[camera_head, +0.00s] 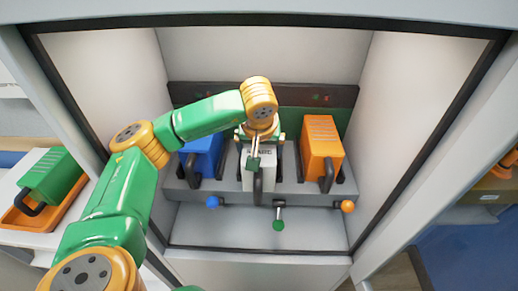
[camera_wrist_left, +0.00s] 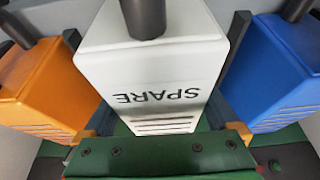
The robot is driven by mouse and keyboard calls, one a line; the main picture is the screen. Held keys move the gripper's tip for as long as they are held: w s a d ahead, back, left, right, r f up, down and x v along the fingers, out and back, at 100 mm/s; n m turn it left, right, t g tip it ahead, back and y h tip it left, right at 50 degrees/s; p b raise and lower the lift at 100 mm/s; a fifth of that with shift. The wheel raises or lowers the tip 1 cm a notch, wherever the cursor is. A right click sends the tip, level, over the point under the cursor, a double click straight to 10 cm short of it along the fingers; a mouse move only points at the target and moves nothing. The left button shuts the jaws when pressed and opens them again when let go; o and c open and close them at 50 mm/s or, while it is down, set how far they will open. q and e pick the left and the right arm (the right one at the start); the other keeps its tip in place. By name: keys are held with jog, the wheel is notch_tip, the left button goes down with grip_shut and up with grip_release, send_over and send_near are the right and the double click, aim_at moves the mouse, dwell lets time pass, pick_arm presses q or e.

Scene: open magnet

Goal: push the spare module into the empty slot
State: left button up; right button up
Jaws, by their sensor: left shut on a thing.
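The white spare module (camera_head: 262,158), with SPARE on its top, is in the middle bay between the blue and orange modules. Its dark handle (camera_head: 258,185) faces the front and reaches further forward than the neighbours' handles. The slot's depth behind it is hidden. My right gripper is not in view.
The blue module (camera_head: 203,153) and orange module (camera_head: 322,148) flank the bay. A blue-knobbed lever (camera_head: 213,202) and orange-knobbed lever (camera_head: 347,206) point sideways; the green-knobbed lever (camera_head: 278,225) hangs down. A green module (camera_head: 55,177) lies in an orange tray (camera_head: 18,222) at left.

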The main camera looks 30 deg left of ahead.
aim_at(260, 148)
pick_arm(q)
jog(key=shift+w, duration=0.1)
jog(key=o, duration=1.6)
jog(key=shift+c, duration=0.2)
jog(key=shift+d+r, duration=0.1)
jog(key=shift+r, duration=0.1)
jog(key=b+v, duration=0.1)
jog(key=v, duration=0.5)
jog(key=shift+r, duration=0.15)
jog(key=shift+s+d+r, duration=0.15)
jog(key=shift+s+r, duration=0.1)
jog(key=shift+s, duration=0.05)
